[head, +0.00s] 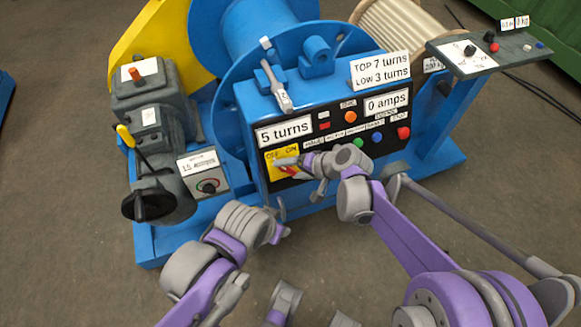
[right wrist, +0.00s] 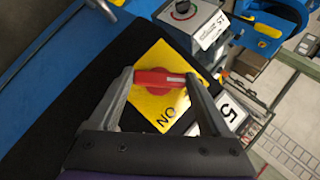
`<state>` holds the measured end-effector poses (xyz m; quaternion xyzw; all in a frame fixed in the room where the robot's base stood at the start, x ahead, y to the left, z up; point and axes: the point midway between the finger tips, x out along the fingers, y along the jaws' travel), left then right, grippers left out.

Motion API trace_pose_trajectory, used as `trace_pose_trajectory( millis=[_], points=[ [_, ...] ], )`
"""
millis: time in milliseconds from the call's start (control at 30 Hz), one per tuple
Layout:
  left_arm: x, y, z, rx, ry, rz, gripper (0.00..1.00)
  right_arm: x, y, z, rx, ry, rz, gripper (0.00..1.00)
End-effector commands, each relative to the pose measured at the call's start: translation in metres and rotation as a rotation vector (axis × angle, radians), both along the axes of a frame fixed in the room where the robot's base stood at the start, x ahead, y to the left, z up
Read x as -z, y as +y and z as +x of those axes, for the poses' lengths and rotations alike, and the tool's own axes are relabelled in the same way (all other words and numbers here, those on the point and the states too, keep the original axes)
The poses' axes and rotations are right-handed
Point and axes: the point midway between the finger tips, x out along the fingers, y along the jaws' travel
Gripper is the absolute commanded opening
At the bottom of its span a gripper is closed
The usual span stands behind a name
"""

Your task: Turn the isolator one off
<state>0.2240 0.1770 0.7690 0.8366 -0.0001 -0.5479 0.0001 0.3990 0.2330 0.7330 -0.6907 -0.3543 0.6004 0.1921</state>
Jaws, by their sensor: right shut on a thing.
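The isolator is a red rotary handle (right wrist: 160,78) on a yellow plate (right wrist: 158,50) marked ON in the right wrist view. In the head view the yellow plate (head: 271,168), marked OFF and ON, sits at the lower left of the black control panel. My right gripper (right wrist: 160,76) is shut on the red handle, with one finger at each end. It also shows in the head view (head: 287,163), covering part of the plate. I cannot tell which mark the handle points to. My left gripper (head: 281,212) is low in front of the machine; its jaws are unclear.
Above the isolator are a "5 turns" sign (head: 284,132) and a grey lever (head: 276,86). Buttons, including a red one (head: 404,133), lie to its right. A small dial box (head: 206,185) and a grey motor (head: 150,110) stand left. The floor in front is clear.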

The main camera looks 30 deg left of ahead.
Motion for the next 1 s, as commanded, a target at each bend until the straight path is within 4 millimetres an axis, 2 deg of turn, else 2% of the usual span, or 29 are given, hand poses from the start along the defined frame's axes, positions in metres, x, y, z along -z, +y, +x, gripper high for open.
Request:
trace_pose_trajectory(
  millis=[300, 800, 833, 900, 1000],
  points=[
    [-0.0055, 0.0, -0.0001, 0.0, -0.002, 0.0, 0.5, -0.0009, 0.0005, -0.0001, -0.043, -0.069, -0.058, 0.26],
    [-0.0058, 0.0, -0.0001, 0.0, -0.002, 0.0, 0.5, -0.0004, 0.0004, 0.0001, -0.051, -0.079, -0.067, 0.26],
    [-0.0058, 0.0, -0.0001, 0.0, -0.002, 0.0, 0.5, -0.0004, 0.0004, -0.0001, -0.051, -0.079, -0.067, 0.86],
    [-0.0058, 0.0, -0.0001, 0.0, -0.002, 0.0, 0.5, -0.0004, 0.0004, -0.0001, -0.05, -0.078, -0.066, 0.99],
    [-0.0058, 0.0, -0.0001, 0.0, -0.002, 0.0, 0.5, -0.0004, 0.0005, -0.0002, -0.05, -0.078, -0.066, 1.0]
  ],
)
